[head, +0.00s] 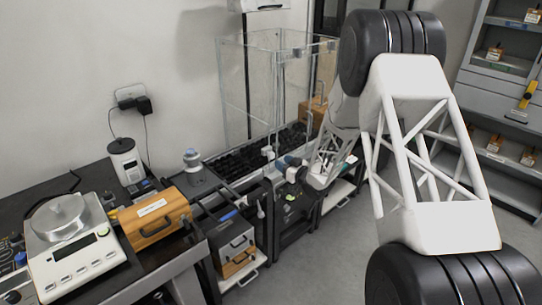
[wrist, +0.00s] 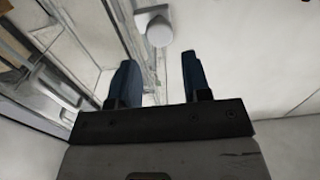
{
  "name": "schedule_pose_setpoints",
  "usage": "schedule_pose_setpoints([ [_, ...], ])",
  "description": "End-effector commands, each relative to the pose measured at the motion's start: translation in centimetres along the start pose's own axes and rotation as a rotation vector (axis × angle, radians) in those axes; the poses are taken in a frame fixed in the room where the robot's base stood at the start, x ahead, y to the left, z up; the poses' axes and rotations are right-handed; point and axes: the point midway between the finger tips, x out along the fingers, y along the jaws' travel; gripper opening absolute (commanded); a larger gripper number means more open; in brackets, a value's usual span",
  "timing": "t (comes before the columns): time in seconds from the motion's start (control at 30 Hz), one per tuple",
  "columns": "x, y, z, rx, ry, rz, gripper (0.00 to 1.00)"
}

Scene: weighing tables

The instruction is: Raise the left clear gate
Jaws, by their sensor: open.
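The clear enclosure stands on the black table at the back in the head view. Its left clear gate (head: 246,95) is a tall see-through panel; its exact edges are hard to make out. A white round knob (head: 268,152) sits low on the enclosure's near side. In the wrist view a white knob (wrist: 160,32) lies just ahead of the fingertips, roughly centred between them and not touched. My gripper (wrist: 159,62) has two blue fingers spread apart with nothing between them. In the head view my gripper (head: 281,162) is small, just right of the knob.
A weighing scale (head: 82,262) and a wooden box (head: 153,217) stand on the left table. A grey-topped bottle (head: 192,160) stands left of the enclosure. Shelves (head: 497,90) with small wooden boxes stand at the right. Grey floor (head: 345,235) lies open between.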

Motion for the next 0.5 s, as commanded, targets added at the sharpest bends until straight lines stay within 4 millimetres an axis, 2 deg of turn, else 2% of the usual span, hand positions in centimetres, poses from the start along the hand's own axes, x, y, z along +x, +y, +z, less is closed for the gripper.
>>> schedule_pose_setpoints([
  [0.33, 0.12, 0.00, -0.02, 0.000, -0.001, 0.001, 0.44],
  [0.5, 0.92, -0.02, -0.02, -0.001, -0.002, 0.001, 0.44],
])
